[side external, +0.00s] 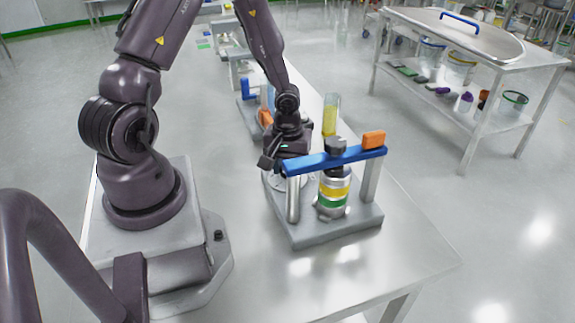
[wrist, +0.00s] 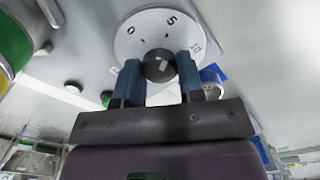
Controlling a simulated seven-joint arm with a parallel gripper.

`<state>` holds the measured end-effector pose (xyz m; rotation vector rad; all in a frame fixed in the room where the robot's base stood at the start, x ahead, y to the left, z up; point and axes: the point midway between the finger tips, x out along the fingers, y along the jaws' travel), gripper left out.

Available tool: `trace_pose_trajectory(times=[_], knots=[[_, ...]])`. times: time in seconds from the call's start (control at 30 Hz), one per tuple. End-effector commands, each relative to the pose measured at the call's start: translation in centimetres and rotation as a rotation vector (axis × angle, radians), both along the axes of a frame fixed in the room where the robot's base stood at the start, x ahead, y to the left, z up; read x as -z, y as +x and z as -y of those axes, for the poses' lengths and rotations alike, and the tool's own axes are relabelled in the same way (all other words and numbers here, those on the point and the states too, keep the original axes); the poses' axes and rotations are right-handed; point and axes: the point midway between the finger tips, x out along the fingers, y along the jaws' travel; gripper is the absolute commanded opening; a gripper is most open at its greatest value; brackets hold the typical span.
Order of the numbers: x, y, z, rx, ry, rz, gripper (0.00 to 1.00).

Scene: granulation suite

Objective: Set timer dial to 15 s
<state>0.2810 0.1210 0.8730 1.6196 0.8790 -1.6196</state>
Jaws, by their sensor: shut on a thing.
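The timer dial (wrist: 146,47) shows in the wrist view as a pale round disc with printed numbers, of which 0, 5 and 10 are readable. A dark round knob (wrist: 159,65) with a light mark sits at its middle. My gripper (wrist: 160,82) has its two blue-grey fingers on either side of the knob and is shut on it. The lower part of the dial is hidden behind the fingers. In the side view my gripper (side external: 287,168) points down at the pale dial (side external: 302,183), mostly hidden behind the blue bar.
Close by stands a grey-based fixture (side external: 335,231) with a blue crossbar (side external: 330,160), an orange block (side external: 374,140) and a banded cylinder (side external: 333,192). A yellow-filled clear tube (side external: 330,115) stands behind. The front right of the bench (side external: 410,240) is clear.

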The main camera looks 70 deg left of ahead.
Motion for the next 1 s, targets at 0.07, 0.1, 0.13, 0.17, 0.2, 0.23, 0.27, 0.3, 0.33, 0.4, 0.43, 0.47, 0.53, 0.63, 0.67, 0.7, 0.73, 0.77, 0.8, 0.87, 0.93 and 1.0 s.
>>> trace_pose_trajectory(times=[0.07, 0.1, 0.13, 0.17, 0.2, 0.23, 0.27, 0.3, 0.33, 0.4, 0.43, 0.47, 0.53, 0.63, 0.67, 0.7, 0.73, 0.77, 0.8, 0.87, 0.93, 1.0], knots=[[-0.03, 0.00, 0.00, 0.004, 0.000, 0.000, 0.12], [-0.04, 0.00, 0.00, 0.010, 0.000, 0.000, 0.12], [-0.04, 0.00, 0.00, 0.016, 0.000, 0.000, 0.12], [-0.04, 0.00, 0.00, 0.022, 0.000, 0.000, 0.12], [-0.04, 0.01, 0.01, 0.033, 0.001, 0.001, 0.12], [-0.05, 0.01, 0.01, 0.045, 0.001, 0.001, 0.12], [-0.05, 0.02, 0.01, 0.057, 0.001, 0.001, 0.12], [-0.06, 0.03, 0.02, 0.078, 0.001, 0.001, 0.12], [-0.06, 0.05, 0.03, 0.095, 0.002, 0.001, 0.12], [-0.07, 0.06, 0.04, 0.138, 0.002, 0.001, 0.12], [-0.07, 0.06, 0.02, 0.160, 0.002, 0.001, 0.12], [-0.08, 0.05, 0.01, 0.184, 0.002, 0.001, 0.12], [-0.09, 0.06, 0.03, 0.243, 0.002, 0.000, 0.12], [-0.10, 0.07, 0.04, 0.335, 0.002, 0.000, 0.12], [-0.10, 0.06, 0.03, 0.363, 0.002, 0.000, 0.12], [-0.10, 0.07, 0.02, 0.402, 0.002, 0.000, 0.12], [-0.10, 0.07, 0.04, 0.430, 0.002, 0.000, 0.12], [-0.11, 0.08, 0.05, 0.458, 0.002, 0.000, 0.12], [-0.11, 0.09, 0.06, 0.497, 0.002, 0.000, 0.12], [-0.11, 0.10, 0.07, 0.554, 0.002, 0.001, 0.12], [-0.11, 0.10, 0.07, 0.620, 0.002, 0.001, 0.12], [-0.11, 0.09, 0.06, 0.686, 0.002, 0.000, 0.12]])
